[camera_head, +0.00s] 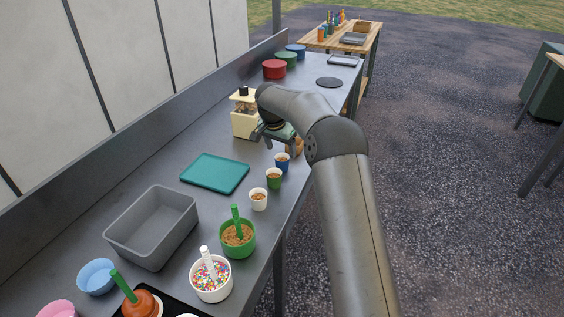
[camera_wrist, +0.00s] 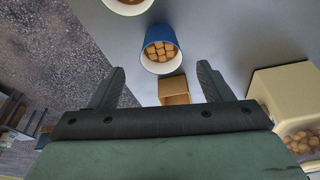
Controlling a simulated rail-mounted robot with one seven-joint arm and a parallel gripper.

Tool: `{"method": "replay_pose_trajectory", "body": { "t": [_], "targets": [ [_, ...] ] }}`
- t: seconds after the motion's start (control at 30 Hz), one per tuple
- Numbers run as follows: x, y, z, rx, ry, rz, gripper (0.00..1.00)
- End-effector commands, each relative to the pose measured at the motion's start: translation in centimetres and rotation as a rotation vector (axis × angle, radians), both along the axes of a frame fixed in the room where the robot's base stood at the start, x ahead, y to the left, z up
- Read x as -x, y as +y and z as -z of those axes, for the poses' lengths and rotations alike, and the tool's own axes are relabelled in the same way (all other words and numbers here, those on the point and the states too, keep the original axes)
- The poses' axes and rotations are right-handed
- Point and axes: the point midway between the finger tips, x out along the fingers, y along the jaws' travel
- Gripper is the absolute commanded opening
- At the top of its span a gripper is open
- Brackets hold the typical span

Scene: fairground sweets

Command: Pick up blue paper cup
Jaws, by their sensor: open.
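The blue paper cup (camera_head: 282,161) stands upright near the front edge of the metal counter, at the far end of a row of small cups. It holds brown pieces. In the wrist view the blue cup (camera_wrist: 160,50) is ahead of my gripper, roughly centred between the fingers but beyond their tips. My gripper (camera_head: 272,133) is above the counter, just past the blue cup in the head view. In the wrist view my gripper (camera_wrist: 160,80) is open, with nothing between its fingers.
A small brown box (camera_wrist: 173,90) stands close beside the blue cup. A green cup (camera_head: 274,178) and a white cup (camera_head: 259,200) follow in the row. A cream dispenser (camera_head: 243,122) stands behind. A teal tray (camera_head: 214,172) and a grey bin (camera_head: 151,226) lie left.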

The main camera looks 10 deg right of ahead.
Motion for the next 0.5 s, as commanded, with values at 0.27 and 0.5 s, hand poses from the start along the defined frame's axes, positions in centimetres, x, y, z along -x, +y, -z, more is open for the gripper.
{"method": "replay_pose_trajectory", "body": {
  "t": [0.27,0.5],
  "targets": [
    [-0.3,-0.2,1.6,-0.001,0.000,0.000,0.73],
    [-0.6,-0.4,4.9,-0.003,0.003,0.000,0.73]
  ]
}}
